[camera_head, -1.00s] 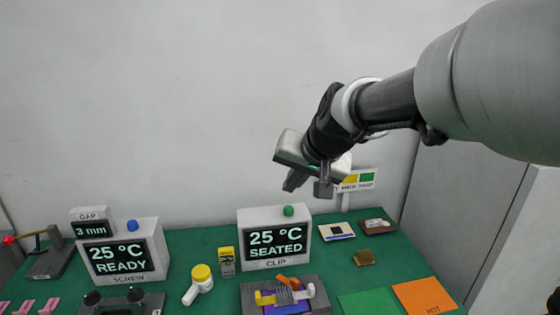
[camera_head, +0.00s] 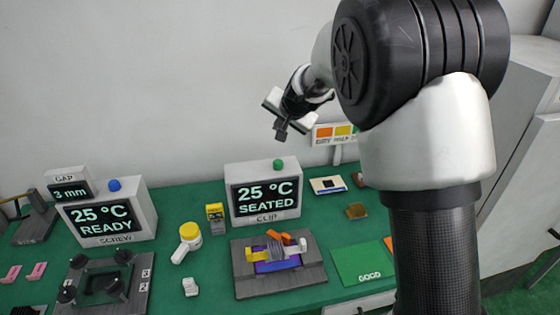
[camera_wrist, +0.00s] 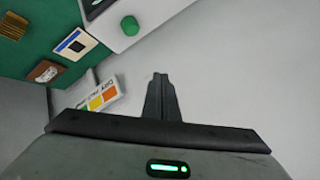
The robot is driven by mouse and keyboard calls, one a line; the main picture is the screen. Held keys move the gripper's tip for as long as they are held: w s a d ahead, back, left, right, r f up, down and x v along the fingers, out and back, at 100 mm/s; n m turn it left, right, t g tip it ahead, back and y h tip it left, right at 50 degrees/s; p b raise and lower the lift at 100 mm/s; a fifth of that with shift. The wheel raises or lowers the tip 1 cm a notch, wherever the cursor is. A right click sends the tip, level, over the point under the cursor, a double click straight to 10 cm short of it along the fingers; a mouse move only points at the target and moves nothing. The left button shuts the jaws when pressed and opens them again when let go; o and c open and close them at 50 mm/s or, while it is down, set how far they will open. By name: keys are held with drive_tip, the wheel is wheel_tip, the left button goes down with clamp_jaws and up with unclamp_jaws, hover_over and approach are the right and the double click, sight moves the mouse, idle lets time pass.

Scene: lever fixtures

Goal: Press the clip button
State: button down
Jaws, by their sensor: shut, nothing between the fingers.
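The clip box (camera_head: 264,192) is a white box whose dark screen reads 25 °C SEATED, with CLIP on its label. Its green button (camera_head: 278,164) stands on the top. The button also shows in the wrist view (camera_wrist: 130,26), at the upper left of my fingers. My gripper (camera_head: 281,130) is shut and empty. In the head view it is above the clip box, level with the wall behind, and apart from the button. In the wrist view the fingers (camera_wrist: 160,78) are together and point at bare wall.
A clip fixture (camera_head: 278,262) with an orange lever stands before the box. A screw box (camera_head: 108,216) with a blue button is at the left. A colour-patched sign (camera_head: 334,133) is behind at the right. A green GOOD mat (camera_head: 359,264) lies at front right.

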sight(279, 164)
drive_tip(key=shift+f, duration=0.15)
wheel_tip(279, 164, down, 9)
drive_tip(key=b, duration=0.7)
drive_tip(key=shift+r+b, duration=0.2)
drive_tip(key=shift+b, duration=0.2)
idle(1.3)
drive_tip(key=shift+f+b, duration=0.4)
drive_tip(key=shift+f+b, duration=0.55)
drive_tip(key=shift+f, duration=0.05)
idle(0.6)
idle(0.4)
drive_tip(key=shift+r+p, duration=0.9)
drive_tip(key=shift+r, duration=0.15)
drive_tip(key=shift+r+p, duration=2.15)
drive_tip(key=shift+r, duration=0.35)
